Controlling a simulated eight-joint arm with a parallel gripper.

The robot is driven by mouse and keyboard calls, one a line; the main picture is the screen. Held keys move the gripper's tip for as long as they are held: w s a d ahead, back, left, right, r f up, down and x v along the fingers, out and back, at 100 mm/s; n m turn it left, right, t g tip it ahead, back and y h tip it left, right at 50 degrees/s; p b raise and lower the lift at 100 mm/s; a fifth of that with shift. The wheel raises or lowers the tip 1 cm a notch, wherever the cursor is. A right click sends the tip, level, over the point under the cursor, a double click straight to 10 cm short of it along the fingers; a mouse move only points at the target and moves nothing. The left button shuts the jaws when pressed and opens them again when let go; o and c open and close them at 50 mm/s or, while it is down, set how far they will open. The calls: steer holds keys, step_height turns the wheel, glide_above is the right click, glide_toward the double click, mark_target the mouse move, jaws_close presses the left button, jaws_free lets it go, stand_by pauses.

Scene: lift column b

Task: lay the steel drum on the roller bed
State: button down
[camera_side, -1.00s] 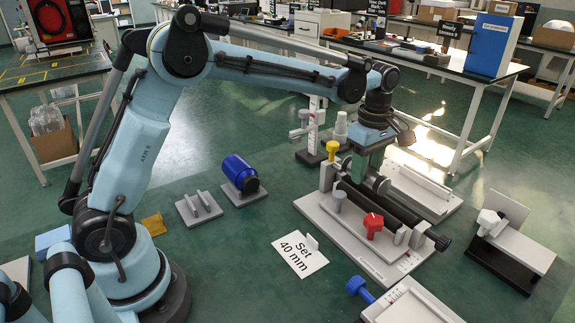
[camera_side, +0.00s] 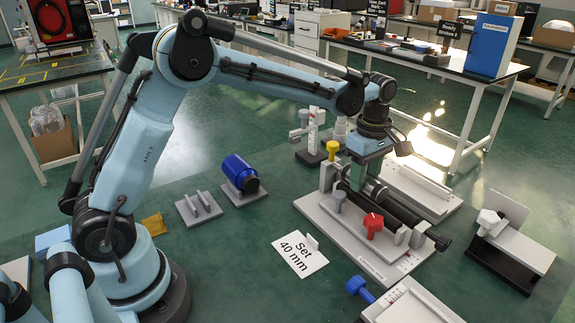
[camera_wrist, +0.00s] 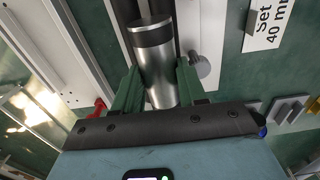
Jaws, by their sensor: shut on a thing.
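The steel drum (camera_wrist: 157,68) is a shiny metal cylinder with a dark band, between the two green fingers of my gripper (camera_wrist: 157,80) in the wrist view. My gripper (camera_side: 364,172) is shut on it. In the side view the drum (camera_side: 375,190) is partly hidden by the fingers. It lies along the long dark rollers of the roller bed (camera_side: 345,234), at their far-left end. The bed is a pale base plate with a red knob (camera_side: 373,224) and a grey knob (camera_side: 338,198). I cannot tell whether the drum touches the rollers.
A yellow-topped post (camera_side: 332,150) stands close to the gripper. A blue drum (camera_side: 240,172) lies on a grey plate to the left, beside an empty cradle (camera_side: 199,208). A "Set 40 mm" card (camera_side: 299,255) lies in front. A grey angled stand (camera_side: 515,245) is at right.

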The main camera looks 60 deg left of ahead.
steer(key=shift+f, duration=0.35)
steer(key=c, duration=0.5)
jaws_free()
steer(key=shift+c, duration=0.2)
step_height(320, 180, up, 12)
steer(key=f, duration=0.1)
steer(key=s+a+r+m+t, duration=0.2)
steer(key=s+r+m, duration=0.1)
steer(key=s+m, duration=0.2)
steer(key=s+a+f+m+t, duration=0.2)
steer(key=s+f+m+t, duration=0.3)
steer(key=s+m, duration=0.8)
step_height(320, 180, down, 3)
steer(key=shift+s+f, duration=0.2)
steer(key=shift+s, duration=0.35)
